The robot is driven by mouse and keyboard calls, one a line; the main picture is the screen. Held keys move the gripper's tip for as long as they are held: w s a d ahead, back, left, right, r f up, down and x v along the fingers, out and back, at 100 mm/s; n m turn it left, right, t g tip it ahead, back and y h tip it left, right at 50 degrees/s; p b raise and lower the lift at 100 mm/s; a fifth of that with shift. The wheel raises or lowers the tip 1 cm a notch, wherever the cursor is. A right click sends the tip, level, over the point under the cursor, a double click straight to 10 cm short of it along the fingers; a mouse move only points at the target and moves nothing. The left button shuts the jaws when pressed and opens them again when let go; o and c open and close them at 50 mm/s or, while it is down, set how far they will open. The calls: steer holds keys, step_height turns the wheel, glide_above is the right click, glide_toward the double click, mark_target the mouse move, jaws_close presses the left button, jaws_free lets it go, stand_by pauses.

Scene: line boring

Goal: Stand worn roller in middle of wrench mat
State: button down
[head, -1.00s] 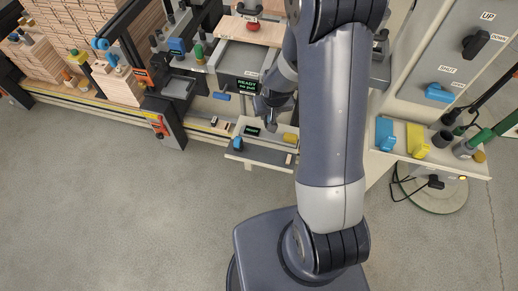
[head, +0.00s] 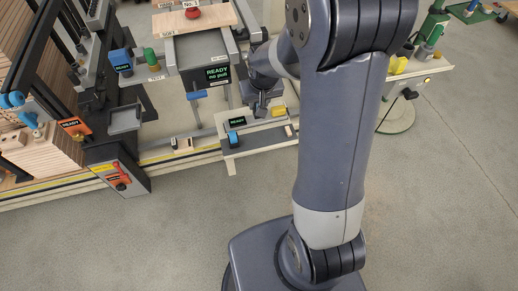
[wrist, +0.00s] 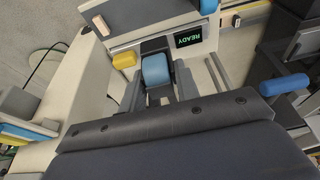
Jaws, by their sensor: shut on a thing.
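My gripper (head: 262,106) is pointing down beside the small shelf with the READY screen. In the wrist view its jaws (wrist: 155,82) are shut on a blue rounded piece (wrist: 155,68), which I take to be the worn roller. Its lower part is hidden between the fingers. In the head view the held piece cannot be made out. No mat with a wrench shows clearly.
The small shelf (head: 258,146) with a READY screen (head: 236,121), a blue block (head: 233,138) and a yellow block (head: 279,112) is close to my gripper. The machine (head: 205,55) stands behind it. A side bench (head: 435,69) is at right. Grey floor is clear in front.

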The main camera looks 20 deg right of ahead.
steer(key=b+x, duration=0.1)
steer(key=b, duration=0.2)
steer(key=b+x, duration=0.1)
steer(key=b, duration=0.1)
steer(key=shift+s+f+b, duration=0.2)
steer(key=shift+f+b, duration=0.2)
steer(key=shift+s+f+b, duration=0.1)
steer(key=shift+f+b, duration=0.05)
steer(key=shift+b, duration=1)
steer(key=shift+s+b, duration=0.1)
steer(key=shift+b, duration=0.35)
step_height(320, 180, down, 10)
steer(key=shift+r+b, duration=0.15)
steer(key=shift+b, duration=0.65)
steer(key=c, duration=1.1)
jaws_free()
steer(key=shift+o, duration=0.2)
